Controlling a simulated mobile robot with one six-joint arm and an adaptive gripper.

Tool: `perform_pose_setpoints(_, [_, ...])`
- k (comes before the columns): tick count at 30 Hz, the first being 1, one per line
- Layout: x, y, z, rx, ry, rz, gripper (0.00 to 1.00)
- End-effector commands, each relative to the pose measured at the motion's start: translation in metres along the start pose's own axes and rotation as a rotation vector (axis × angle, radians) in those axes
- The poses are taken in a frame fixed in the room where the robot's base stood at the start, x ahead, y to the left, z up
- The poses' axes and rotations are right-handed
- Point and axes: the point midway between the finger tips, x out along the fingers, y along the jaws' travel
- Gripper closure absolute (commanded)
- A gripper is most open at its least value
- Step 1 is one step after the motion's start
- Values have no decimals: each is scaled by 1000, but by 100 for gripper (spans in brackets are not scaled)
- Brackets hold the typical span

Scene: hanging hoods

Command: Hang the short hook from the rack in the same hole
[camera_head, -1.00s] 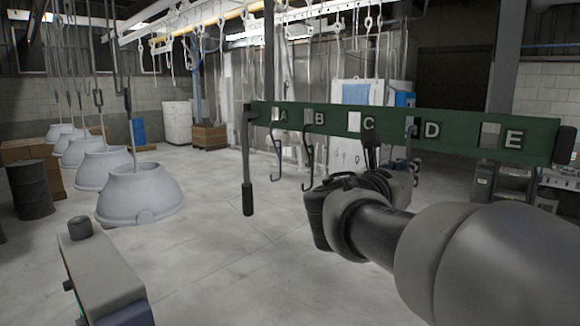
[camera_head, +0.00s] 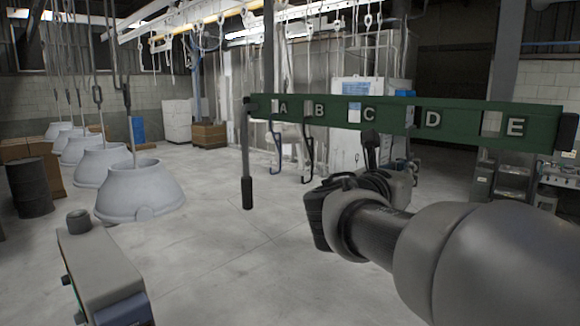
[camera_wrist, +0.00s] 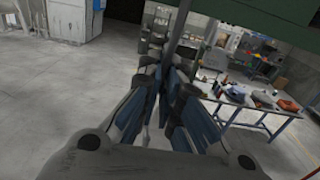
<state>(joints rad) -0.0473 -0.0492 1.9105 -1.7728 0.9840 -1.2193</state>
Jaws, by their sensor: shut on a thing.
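The green rack (camera_head: 455,120) runs across the right half of the head view, with square holes lettered A to E. A blue hook (camera_head: 278,155) hangs at A and a dark hook (camera_head: 307,160) hangs at B. My gripper (camera_head: 370,142) is just below the rack near C, partly hidden behind my own wrist. It is shut on the short hook, which the fingers and wrist hide almost wholly. In the wrist view the fingers of my gripper (camera_wrist: 168,92) are close together below the rack's green edge (camera_wrist: 265,18). I cannot tell the hook's exact tilt.
The rack's left post (camera_head: 246,160) stands on the near side of open floor. Large grey hoods (camera_head: 140,192) hang at the left, beside a dark barrel (camera_head: 28,188). A cluttered workbench (camera_wrist: 255,105) stands beyond my gripper in the wrist view.

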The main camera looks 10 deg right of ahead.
Motion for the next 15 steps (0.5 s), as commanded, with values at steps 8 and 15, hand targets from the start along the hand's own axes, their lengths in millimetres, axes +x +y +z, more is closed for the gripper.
perform_pose_setpoints(8, [0,0,1,0,0,0,88])
perform_pose_setpoints(15, [0,0,1,0,0,0,72])
